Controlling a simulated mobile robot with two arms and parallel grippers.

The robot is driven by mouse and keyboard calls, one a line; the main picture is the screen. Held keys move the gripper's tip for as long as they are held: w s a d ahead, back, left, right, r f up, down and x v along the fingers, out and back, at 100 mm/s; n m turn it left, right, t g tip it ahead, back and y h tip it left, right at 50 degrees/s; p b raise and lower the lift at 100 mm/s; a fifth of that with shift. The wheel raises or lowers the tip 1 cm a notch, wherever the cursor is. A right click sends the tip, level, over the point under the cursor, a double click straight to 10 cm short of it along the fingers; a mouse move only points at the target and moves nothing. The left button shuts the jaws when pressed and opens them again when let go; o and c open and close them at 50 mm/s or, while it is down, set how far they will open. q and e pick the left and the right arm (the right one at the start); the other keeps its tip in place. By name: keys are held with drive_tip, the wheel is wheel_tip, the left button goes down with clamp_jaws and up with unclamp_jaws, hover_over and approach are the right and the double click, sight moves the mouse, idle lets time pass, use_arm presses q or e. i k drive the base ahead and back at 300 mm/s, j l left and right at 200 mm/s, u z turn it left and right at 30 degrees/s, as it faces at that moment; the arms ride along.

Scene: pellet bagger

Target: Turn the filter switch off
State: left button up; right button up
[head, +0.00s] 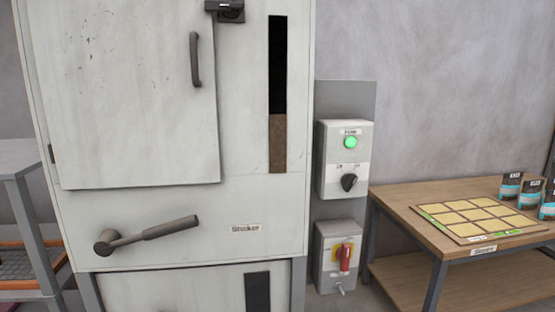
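The filter switch is a black rotary knob (348,182) on the lower part of a grey control box (329,160) to the right of the large white cabinet. Small position marks sit above the knob, and it appears tilted towards the right mark; the lettering is too small to read surely. A green lamp (350,142) above it, under a small label, appears lit. Neither of my grippers is in view.
A lower box with a red handle (345,257) on yellow hangs below. The white cabinet (250,205) has a dark lever (150,234) labelled "Shaker". A wooden table (400,195) at right bears a gridded board (432,213) and several small bags (511,185). A grey-topped bench (17,157) stands left.

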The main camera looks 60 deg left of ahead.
sight(348, 182)
drive_tip(key=u, duration=1.55)
drive_tip(key=i+l, duration=0.1)
drive_tip(key=l, duration=0.25)
drive_tip(key=l+z, duration=0.1)
drive_tip(key=l, duration=0.3)
drive_tip(key=i, duration=0.05)
